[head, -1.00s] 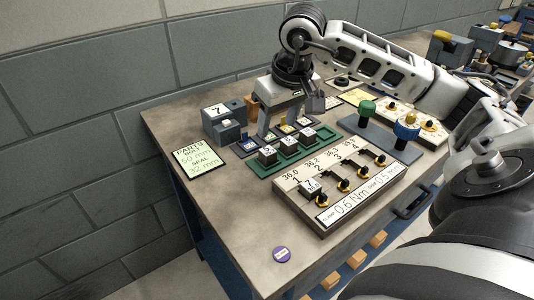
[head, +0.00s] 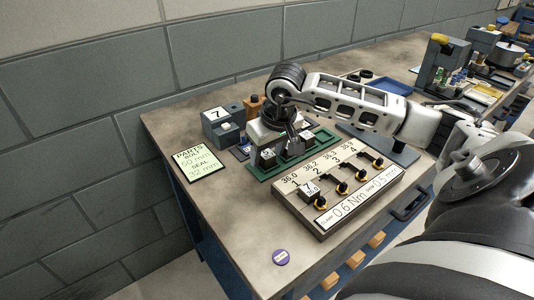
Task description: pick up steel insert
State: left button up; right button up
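Several small grey steel inserts with white labelled tops sit in a green tray on the bench. One insert (head: 267,158) shows at the near left of the green tray (head: 262,175), and another (head: 306,136) shows at its right part. My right gripper (head: 279,150) is low over the middle of the tray, pointing down among the inserts. Its body hides the middle of the tray. Its fingertips are hidden or too small to tell whether they are apart or closed on an insert. My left gripper is not in view.
A beige fixture board (head: 335,205) with black and yellow clamps stands just in front of the tray. A grey block marked 7 (head: 218,124) and a parts card (head: 198,162) are at the left.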

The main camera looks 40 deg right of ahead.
jog(key=shift+r, duration=0.1)
grip_shut()
jog(key=shift+w+r, duration=0.1)
jog(key=shift+r, duration=0.5)
pick_arm(q)
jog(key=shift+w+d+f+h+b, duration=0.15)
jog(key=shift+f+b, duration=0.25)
jog(key=shift+b, duration=0.8)
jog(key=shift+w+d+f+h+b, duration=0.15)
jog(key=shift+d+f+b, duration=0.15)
jog(key=shift+b, duration=0.9)
pick_arm(e)
jog(key=s+a+r, duration=0.3)
jog(key=s+r, duration=0.8)
jog(key=s, duration=0.2)
jog(key=shift+s+a+r, duration=0.35)
jog(key=shift+r, duration=0.05)
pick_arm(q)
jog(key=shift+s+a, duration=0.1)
